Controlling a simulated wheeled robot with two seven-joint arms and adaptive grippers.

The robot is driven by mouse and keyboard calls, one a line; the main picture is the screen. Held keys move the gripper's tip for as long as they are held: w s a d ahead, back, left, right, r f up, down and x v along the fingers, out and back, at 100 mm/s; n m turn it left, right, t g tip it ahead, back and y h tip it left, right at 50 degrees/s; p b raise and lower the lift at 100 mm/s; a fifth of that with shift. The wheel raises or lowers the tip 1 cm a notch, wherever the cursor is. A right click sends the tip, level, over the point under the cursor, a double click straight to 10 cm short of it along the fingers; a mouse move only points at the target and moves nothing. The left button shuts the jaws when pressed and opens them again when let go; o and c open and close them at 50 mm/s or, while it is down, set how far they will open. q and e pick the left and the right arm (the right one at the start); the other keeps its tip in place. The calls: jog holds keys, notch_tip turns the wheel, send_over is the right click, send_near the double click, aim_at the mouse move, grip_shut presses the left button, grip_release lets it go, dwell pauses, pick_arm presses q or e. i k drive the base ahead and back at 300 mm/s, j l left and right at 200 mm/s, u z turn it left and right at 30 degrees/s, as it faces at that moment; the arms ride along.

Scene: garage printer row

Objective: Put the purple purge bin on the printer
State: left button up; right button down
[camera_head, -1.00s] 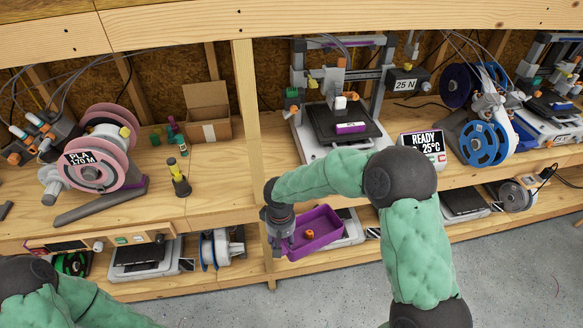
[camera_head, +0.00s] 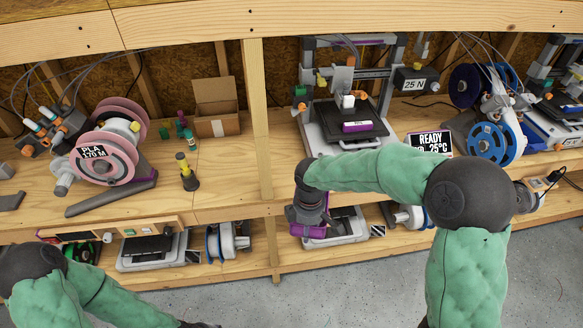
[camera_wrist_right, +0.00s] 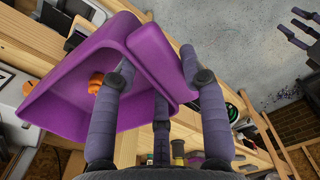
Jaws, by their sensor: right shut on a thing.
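The purple purge bin (camera_wrist_right: 75,95) is held by my right gripper (camera_wrist_right: 160,72), whose fingers are shut on one wall of it. The bin looks tilted in the right wrist view, with orange pieces (camera_wrist_right: 96,82) inside. In the head view my right gripper (camera_head: 312,222) hangs in front of the lower shelf and hides most of the bin. The printer (camera_head: 318,137) stands on the upper shelf above and behind it, with a dark bed carrying a purple-labelled piece (camera_head: 357,126). My left gripper (camera_wrist_right: 290,25) shows at the right wrist view's top right, fingers spread and empty.
A small sign reading READY 25°C (camera_head: 430,144) stands right of the printer. Blue spools (camera_head: 487,142) are further right, a pink spool (camera_head: 105,160) at left. A wooden post (camera_head: 256,105) stands left of the printer. The shelf's front edge lies between bin and printer.

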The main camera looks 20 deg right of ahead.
aim_at(293, 169)
jog(key=i+l, duration=0.15)
jog(key=i, duration=0.35)
jog(key=i+l, duration=0.2)
jog(key=i, duration=0.25)
